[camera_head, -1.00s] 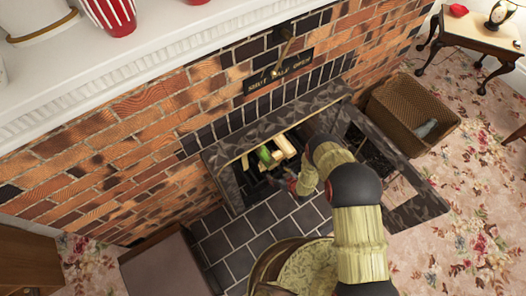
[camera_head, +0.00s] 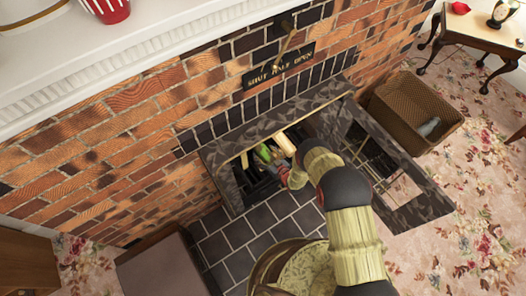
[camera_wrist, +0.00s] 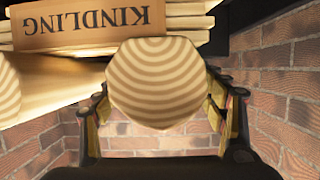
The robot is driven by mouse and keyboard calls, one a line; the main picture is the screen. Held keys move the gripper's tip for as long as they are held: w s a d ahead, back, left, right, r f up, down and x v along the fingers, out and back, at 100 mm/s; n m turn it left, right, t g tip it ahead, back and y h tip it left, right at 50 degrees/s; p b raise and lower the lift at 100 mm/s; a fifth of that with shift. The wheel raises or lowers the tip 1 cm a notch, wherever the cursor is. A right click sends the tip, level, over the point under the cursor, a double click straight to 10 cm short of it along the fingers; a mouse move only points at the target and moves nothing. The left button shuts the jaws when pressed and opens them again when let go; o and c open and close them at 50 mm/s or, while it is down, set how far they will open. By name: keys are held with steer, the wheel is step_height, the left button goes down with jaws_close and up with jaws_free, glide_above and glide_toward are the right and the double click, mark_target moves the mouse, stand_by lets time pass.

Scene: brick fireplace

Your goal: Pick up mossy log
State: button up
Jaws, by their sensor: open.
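In the head view, a green-sided log (camera_head: 263,154), which looks like the mossy log, lies inside the fireplace opening beside paler wood (camera_head: 286,143). My gripper (camera_head: 284,178) is at the mouth of the opening, just in front of the wood and partly hidden by my arm. In the wrist view, a round pale log end with rings (camera_wrist: 155,82) faces the camera. The fingers of my gripper (camera_wrist: 162,105) are open, one on each side of it. No moss shows on this end, so I cannot tell if it is the mossy log. Contact is unclear.
A kindling bundle with a brown label (camera_wrist: 88,28) is close above and left of the log end. The dark fireplace surround (camera_head: 225,185) frames the opening tightly, with brick walls (camera_wrist: 285,105) inside. A wicker basket (camera_head: 413,112) stands to the right.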

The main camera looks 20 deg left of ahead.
steer(key=shift+x, duration=0.85)
steer(key=shift+c, duration=0.4)
steer(key=shift+r, duration=0.1)
steer(key=c, duration=1.7)
